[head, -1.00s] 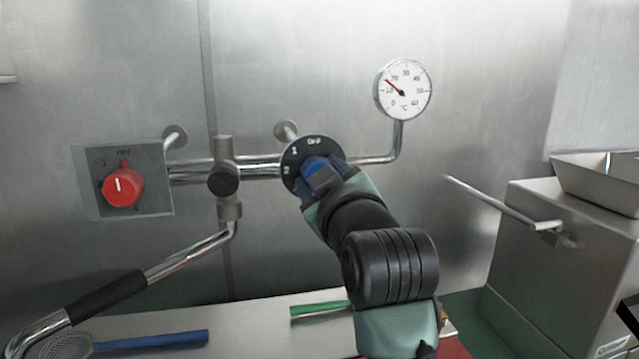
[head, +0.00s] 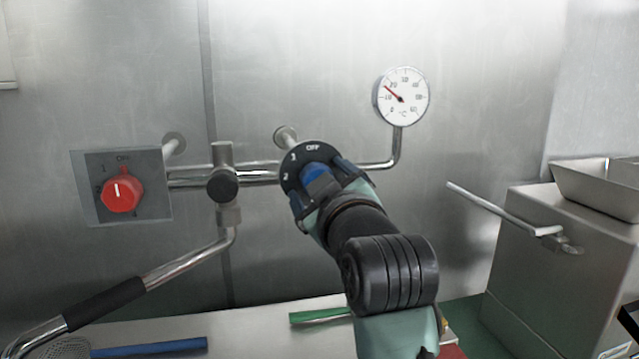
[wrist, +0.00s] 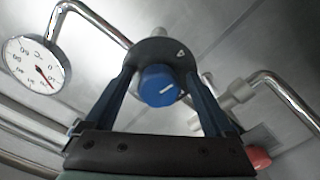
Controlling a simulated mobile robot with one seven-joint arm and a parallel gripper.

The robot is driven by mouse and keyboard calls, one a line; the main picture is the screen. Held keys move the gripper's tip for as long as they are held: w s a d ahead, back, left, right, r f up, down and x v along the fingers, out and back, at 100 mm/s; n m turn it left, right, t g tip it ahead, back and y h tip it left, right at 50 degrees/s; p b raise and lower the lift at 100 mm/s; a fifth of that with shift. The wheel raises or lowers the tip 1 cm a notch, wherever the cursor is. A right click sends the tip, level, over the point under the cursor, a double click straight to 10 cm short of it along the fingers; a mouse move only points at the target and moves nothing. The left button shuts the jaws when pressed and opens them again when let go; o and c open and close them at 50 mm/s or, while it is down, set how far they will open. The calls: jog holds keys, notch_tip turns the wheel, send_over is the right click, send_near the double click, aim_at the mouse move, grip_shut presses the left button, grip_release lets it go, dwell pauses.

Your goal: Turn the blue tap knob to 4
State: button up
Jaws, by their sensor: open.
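The blue tap knob (head: 316,172) sits on a round black dial plate (head: 294,178) on the wall pipe. OFF, 1 and 2 are legible on the plate in the head view; the rest is hidden behind my gripper. My gripper (head: 324,186) is open, with one finger on each side of the knob. In the wrist view the blue knob (wrist: 158,87) shows between the fingers of my gripper (wrist: 159,76), with gaps beside it.
A red knob (head: 121,194) on a grey panel is at left. A thermometer (head: 402,97) is up right of the dial. A black-gripped spout (head: 105,302) hangs lower left. A metal box with a lever (head: 490,205) stands at right. Utensils lie on the counter below.

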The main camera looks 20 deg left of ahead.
jog(key=b+v, duration=0.2)
jog(key=v, duration=1.1)
